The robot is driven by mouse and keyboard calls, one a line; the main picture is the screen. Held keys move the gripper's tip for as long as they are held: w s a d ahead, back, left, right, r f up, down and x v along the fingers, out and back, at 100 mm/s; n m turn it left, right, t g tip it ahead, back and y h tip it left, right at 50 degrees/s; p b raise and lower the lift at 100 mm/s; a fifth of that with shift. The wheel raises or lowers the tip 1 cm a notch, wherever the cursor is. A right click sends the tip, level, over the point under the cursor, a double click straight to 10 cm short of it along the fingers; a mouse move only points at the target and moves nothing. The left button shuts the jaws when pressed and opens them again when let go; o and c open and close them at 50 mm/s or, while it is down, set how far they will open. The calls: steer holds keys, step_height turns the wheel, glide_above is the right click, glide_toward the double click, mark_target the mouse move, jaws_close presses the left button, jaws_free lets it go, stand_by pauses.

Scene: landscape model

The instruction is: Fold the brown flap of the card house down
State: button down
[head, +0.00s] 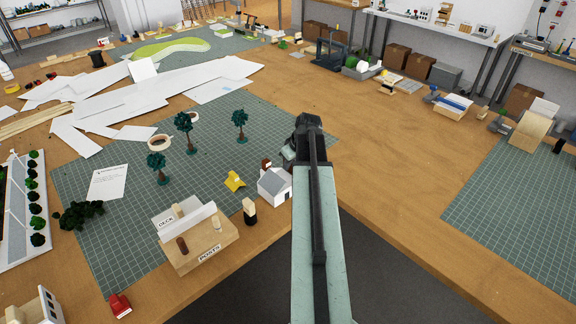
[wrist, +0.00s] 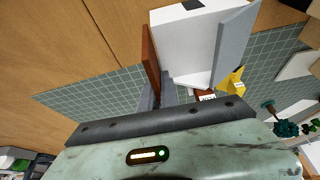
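The card house (head: 272,187) is a small white box with a grey roof panel, standing on the green cutting mat left of my arm. In the wrist view, the white house (wrist: 190,45) shows large, with a grey panel (wrist: 234,45) on its right. The brown flap (wrist: 150,55) stands up along its left side; a small brown piece also shows above the house in the head view (head: 266,163). My gripper's grey fingers (wrist: 157,93) are close together at the flap's near end. Whether they touch or straddle it is unclear. In the head view my arm mostly hides the fingers.
A yellow piece (head: 235,181) lies left of the house. Bare table (head: 390,150) lies right of my arm.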

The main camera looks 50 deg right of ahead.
steer(key=shift+s+a+f+h+b, duration=0.15)
steer(key=shift+a+h+b, duration=0.25)
steer(key=shift+a+h, duration=0.45)
steer(key=shift+f+n+h+b, duration=0.1)
steer(key=shift+n+h+b, duration=0.4)
steer(key=shift+h, duration=0.55)
steer(key=shift+d, duration=0.1)
steer(key=c, duration=1.7)
jaws_free()
steer(key=p+v, duration=0.4)
steer(key=v, duration=0.1)
steer(key=p+v, duration=0.2)
steer(key=v, duration=0.1)
steer(key=shift+w+p, duration=0.3)
